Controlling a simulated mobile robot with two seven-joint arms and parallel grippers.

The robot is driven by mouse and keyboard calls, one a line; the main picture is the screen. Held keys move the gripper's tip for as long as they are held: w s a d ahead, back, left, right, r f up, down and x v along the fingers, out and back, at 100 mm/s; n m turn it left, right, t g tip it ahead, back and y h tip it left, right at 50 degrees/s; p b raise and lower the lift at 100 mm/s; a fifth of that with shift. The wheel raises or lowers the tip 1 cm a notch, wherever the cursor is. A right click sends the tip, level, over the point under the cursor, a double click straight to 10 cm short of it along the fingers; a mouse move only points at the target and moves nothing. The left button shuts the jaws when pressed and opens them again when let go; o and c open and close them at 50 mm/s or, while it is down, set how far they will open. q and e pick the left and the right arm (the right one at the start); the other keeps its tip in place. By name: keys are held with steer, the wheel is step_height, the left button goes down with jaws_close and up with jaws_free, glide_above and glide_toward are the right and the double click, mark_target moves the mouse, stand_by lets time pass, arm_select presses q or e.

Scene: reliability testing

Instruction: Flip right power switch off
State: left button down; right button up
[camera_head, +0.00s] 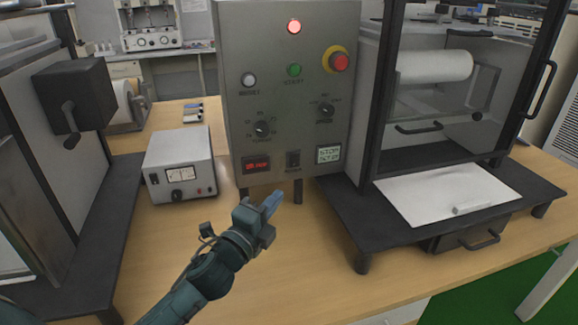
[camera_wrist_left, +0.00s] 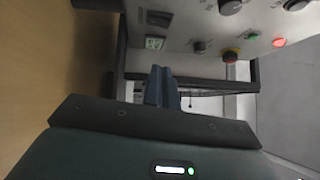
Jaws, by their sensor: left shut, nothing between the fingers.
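The grey control panel (camera_head: 292,95) stands at the centre back of the bench. Its black rocker power switch (camera_head: 293,160) sits low, between a red digital display (camera_head: 256,164) and a pale green display (camera_head: 328,155). The switch also shows at the top of the left wrist view (camera_wrist_left: 159,18); its tilt is too small to tell. My left gripper (camera_head: 270,203) is shut and empty, below and in front of the panel, apart from the switch. Its closed fingers show in the left wrist view (camera_wrist_left: 161,86). My right gripper is not in view.
The panel carries a lit red lamp (camera_head: 294,26), a green button (camera_head: 294,70), a red emergency stop (camera_head: 339,61) and black knobs. A white power supply (camera_head: 180,165) stands left, and a black-framed enclosure (camera_head: 372,165) right. Bench room in front is clear.

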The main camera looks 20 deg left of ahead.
arm_select(q)
glide_toward(297, 157)
steer(key=w+d, duration=0.3)
steer(key=shift+w+a+r+p, duration=0.15)
steer(key=shift+w+a, duration=0.3)
steer(key=shift+w, duration=0.25)
steer(key=shift+w+a+r+p, duration=0.15)
steer(key=shift+w+a, duration=0.3)
steer(key=shift+w, duration=0.25)
